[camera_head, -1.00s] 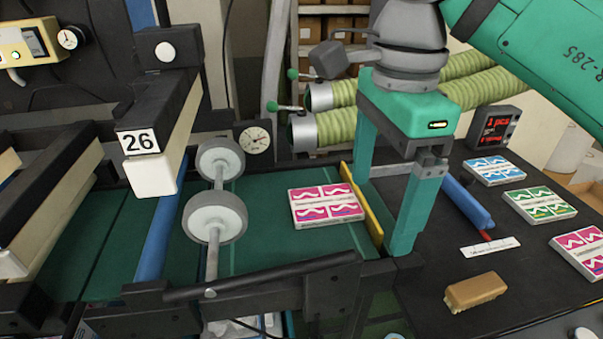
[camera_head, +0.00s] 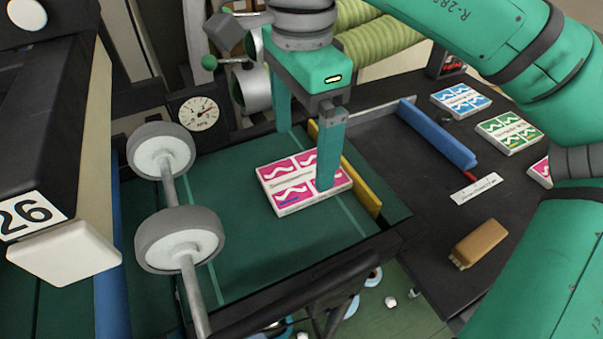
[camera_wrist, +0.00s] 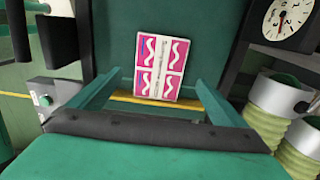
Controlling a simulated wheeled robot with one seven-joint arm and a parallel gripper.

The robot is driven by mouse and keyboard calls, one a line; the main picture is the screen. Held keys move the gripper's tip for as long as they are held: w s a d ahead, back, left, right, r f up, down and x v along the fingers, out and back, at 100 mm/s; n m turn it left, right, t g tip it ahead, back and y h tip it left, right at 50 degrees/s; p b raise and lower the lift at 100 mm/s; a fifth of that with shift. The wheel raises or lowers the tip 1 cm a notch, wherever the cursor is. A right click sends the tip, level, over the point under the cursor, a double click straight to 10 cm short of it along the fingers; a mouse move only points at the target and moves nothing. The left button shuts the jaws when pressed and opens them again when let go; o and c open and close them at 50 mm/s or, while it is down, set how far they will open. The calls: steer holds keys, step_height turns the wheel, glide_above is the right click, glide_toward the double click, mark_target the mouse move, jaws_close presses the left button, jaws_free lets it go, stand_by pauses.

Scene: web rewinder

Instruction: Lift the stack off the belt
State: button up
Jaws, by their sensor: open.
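The stack (camera_head: 287,188) is a flat pile with a pink and white top, lying on the green belt (camera_head: 240,247) near the yellow strip (camera_head: 362,190) at the belt's end. My gripper (camera_head: 306,160) is open, pointing down over that end. One green finger covers part of the stack's right side in the head view. In the wrist view, the stack (camera_wrist: 160,67) appears between the tips of my open gripper (camera_wrist: 159,77), with a gap on each side. I cannot tell whether a finger touches it.
Two grey rollers (camera_head: 178,240) on a rod stand left of the stack. Right of the strip, a dark table holds a blue bar (camera_head: 437,136), a wooden-backed brush (camera_head: 480,243), a white label (camera_head: 476,188), and blue (camera_head: 460,100) and green (camera_head: 508,131) packs. A dial gauge (camera_head: 198,113) is behind.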

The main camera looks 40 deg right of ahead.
mark_target(303, 175)
steer(key=shift+s+d+f, duration=0.1)
steer(key=shift+f, duration=2.65)
steer(key=c, duration=1.3)
